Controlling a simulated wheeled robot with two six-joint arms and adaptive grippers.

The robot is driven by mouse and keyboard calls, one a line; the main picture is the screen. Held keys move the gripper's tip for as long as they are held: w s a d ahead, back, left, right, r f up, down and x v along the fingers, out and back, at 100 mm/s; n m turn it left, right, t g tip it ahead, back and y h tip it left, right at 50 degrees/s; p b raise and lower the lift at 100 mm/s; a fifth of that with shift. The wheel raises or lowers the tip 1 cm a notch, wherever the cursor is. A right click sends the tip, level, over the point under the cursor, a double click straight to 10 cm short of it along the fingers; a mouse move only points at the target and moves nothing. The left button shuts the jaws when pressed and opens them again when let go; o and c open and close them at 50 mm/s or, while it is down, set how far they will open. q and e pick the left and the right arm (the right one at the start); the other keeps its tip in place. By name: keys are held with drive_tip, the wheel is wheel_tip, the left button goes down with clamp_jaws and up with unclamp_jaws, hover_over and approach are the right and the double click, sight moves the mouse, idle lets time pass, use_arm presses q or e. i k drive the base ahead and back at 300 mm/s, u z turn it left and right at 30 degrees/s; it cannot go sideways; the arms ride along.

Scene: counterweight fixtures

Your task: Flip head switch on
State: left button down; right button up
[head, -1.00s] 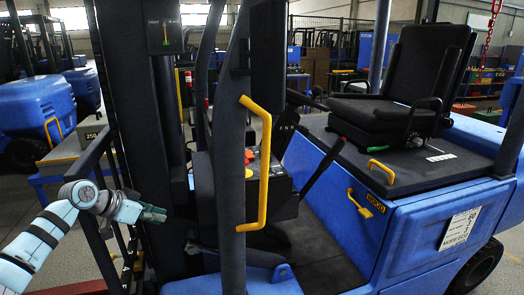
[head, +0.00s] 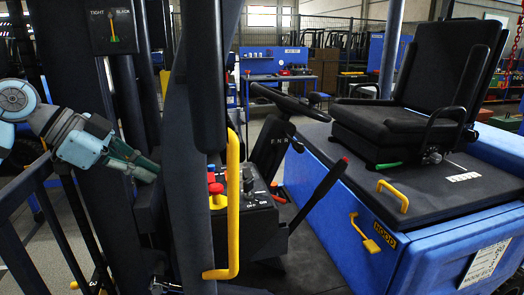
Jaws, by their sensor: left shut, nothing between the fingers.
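I cannot pick out with certainty which part is the head switch. A dark control panel (head: 258,196) stands inside the blue forklift, partly hidden behind the front post. It carries a red knob (head: 215,188), a yellow knob (head: 217,201) and a black knob (head: 248,182). My left gripper (head: 152,171) is shut and empty. It points right, in front of the dark mast, to the left of the panel and apart from the knobs in the picture. My right gripper is not in view.
A dark post (head: 198,230) with a yellow grab handle (head: 231,210) stands between my left gripper and the panel. A steering wheel (head: 290,103) and black seat (head: 425,100) lie beyond. A black railing (head: 30,185) is at the left. A lever with a red tip (head: 320,190) rises beside the panel.

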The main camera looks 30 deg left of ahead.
sight(247, 172)
drive_tip(key=i, duration=0.85)
